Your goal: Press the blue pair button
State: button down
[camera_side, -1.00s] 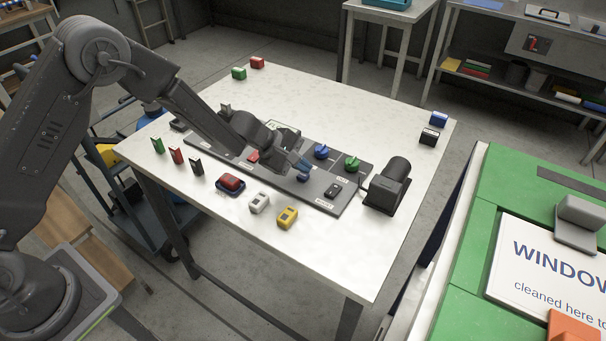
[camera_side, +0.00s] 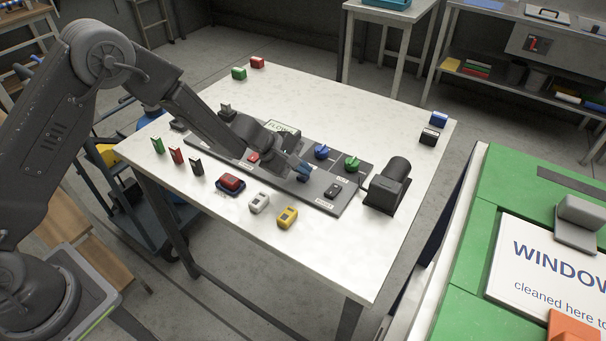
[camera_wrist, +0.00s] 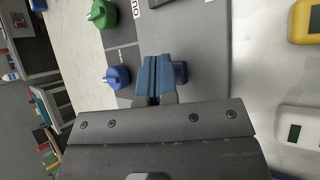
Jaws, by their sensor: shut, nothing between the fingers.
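The blue button (camera_wrist: 181,72) shows in the wrist view just right of my fingertips, partly hidden behind them. In the side view the blue button (camera_side: 302,178) is on the dark panel (camera_side: 332,207), with my fingertips over and beside it. My gripper (camera_wrist: 155,66) is shut and empty, its two blue-grey fingertips together, pointing at the panel. It also shows in the side view (camera_side: 302,170), low over the panel. I cannot tell whether the fingertips touch the button or the panel.
A blue knob (camera_side: 321,152) and a green knob (camera_side: 352,163) stand on the panel close by. A red button (camera_side: 253,157) is near my wrist. A dark motor-like unit (camera_side: 388,186) stands right of the panel. White (camera_side: 260,202) and yellow (camera_side: 288,216) blocks lie in front.

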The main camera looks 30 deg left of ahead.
aim_at(302, 177)
jog(key=shift+f, duration=0.15)
dwell(0.4)
jog(key=shift+r, duration=0.85)
jog(key=shift+r, duration=2.5)
